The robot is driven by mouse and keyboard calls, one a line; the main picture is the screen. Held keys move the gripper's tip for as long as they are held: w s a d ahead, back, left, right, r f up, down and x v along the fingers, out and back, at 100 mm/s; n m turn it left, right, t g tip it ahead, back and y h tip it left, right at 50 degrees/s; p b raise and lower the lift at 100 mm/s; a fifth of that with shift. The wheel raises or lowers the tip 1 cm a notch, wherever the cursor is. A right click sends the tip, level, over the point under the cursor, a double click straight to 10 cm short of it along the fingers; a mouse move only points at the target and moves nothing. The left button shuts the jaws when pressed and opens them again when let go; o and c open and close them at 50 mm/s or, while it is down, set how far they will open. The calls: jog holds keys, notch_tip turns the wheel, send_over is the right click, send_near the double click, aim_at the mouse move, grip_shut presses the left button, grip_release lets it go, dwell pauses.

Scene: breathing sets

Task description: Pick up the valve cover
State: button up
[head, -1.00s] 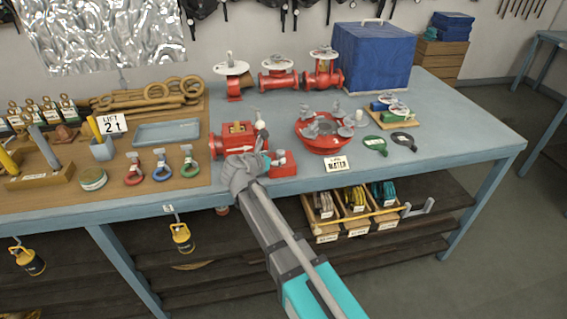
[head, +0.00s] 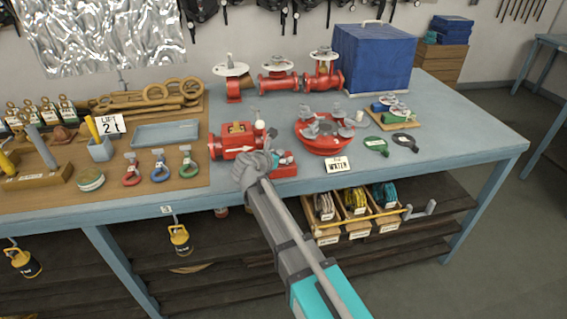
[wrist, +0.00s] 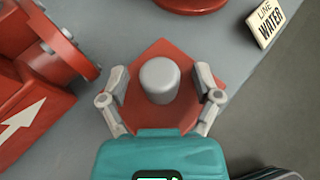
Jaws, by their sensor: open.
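The valve cover seems to be a red square plate (wrist: 150,58) with a grey round knob (wrist: 159,80) on top. In the head view the red plate (head: 285,171) lies near the table's front edge, partly hidden by my gripper (head: 270,163). In the wrist view my gripper (wrist: 161,84) is open above the plate, with one finger on each side of the knob. Gaps show between the fingers and the knob. I cannot tell the exact height of the fingertips.
A red valve body (head: 232,141) with a white arrow stands close on the left. A round red flange (head: 323,146) with grey parts is to the right, behind a "LINE WATER" sign (head: 338,166). Bare table (head: 440,135) lies farther right.

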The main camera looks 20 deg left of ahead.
grip_shut()
jog(key=shift+r, duration=0.15)
dwell(0.4)
notch_tip(320, 180, up, 3)
jog(key=p, duration=0.3)
jog(key=s+a+r+p, duration=0.6)
jog(key=s+r+p, duration=0.3)
jog(key=s, duration=0.3)
jog(key=shift+s+r+p, duration=0.4)
jog(key=shift+p, duration=0.1)
jog(key=shift+d, duration=0.1)
